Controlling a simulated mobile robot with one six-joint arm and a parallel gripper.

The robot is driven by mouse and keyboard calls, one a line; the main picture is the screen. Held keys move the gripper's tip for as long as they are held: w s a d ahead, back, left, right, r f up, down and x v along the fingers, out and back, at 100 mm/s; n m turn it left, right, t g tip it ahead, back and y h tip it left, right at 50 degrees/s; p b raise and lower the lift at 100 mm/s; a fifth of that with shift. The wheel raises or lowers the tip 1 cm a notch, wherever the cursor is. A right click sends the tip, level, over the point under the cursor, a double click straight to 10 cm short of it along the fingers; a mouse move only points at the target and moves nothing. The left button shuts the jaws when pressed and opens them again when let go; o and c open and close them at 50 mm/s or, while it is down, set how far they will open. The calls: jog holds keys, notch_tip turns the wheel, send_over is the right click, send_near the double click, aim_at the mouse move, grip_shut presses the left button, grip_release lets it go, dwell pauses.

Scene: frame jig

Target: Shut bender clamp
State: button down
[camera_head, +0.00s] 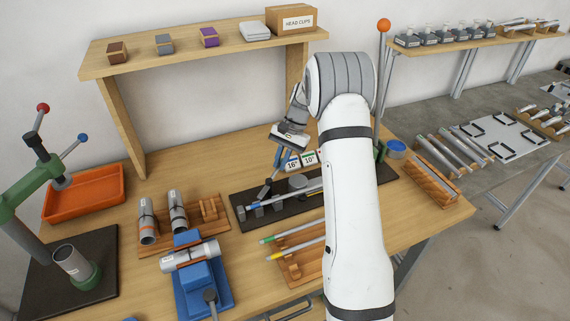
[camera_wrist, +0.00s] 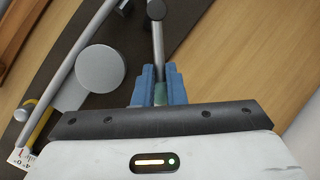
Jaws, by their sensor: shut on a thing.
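The bender is a long dark base plate (camera_head: 240,217) in the middle of the bench, with a round grey former (camera_head: 297,181) and grey blocks. A thin tube with a blue end (camera_head: 252,206) lies along it. In the wrist view the round former (camera_wrist: 100,68) and the tube (camera_wrist: 75,58) show at left. My gripper (camera_head: 279,156) is above the plate's left half; its blue fingers (camera_wrist: 158,88) are shut on a greenish grip at the end of the clamp lever (camera_wrist: 157,38). The grip is mostly hidden between the fingers. I cannot tell how far the clamp jaw stands from the tube.
A rack with two tubes (camera_head: 290,273) lies in front of the bender. A blue vise (camera_head: 205,285), pipe rack (camera_head: 215,238) and green press (camera_head: 45,175) stand left. A post with an orange ball (camera_head: 384,25) stands right of my arm. Number cards (camera_head: 308,158) stand behind the plate.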

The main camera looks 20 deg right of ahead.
jog(key=w+a+n+g+h, duration=0.2)
jog(key=a+n, duration=0.3)
jog(key=n, duration=0.4)
jog(key=shift+w+a+n+h, duration=0.3)
jog(key=shift+a+h, duration=0.05)
jog(key=shift+h, duration=0.25)
jog(key=shift+a, duration=0.1)
jog(key=c, duration=1.7)
grip_release()
jog(key=shift+o, duration=1.1)
jog(key=shift+w+f+g, duration=0.15)
jog(key=shift+w+g, duration=0.05)
jog(key=shift+g, duration=0.1)
jog(key=shift+s, duration=0.1)
jog(key=a+b+v, duration=0.1)
jog(key=v, duration=0.6)
jog(key=shift+d+r, duration=0.45)
jog(key=shift+d, duration=0.05)
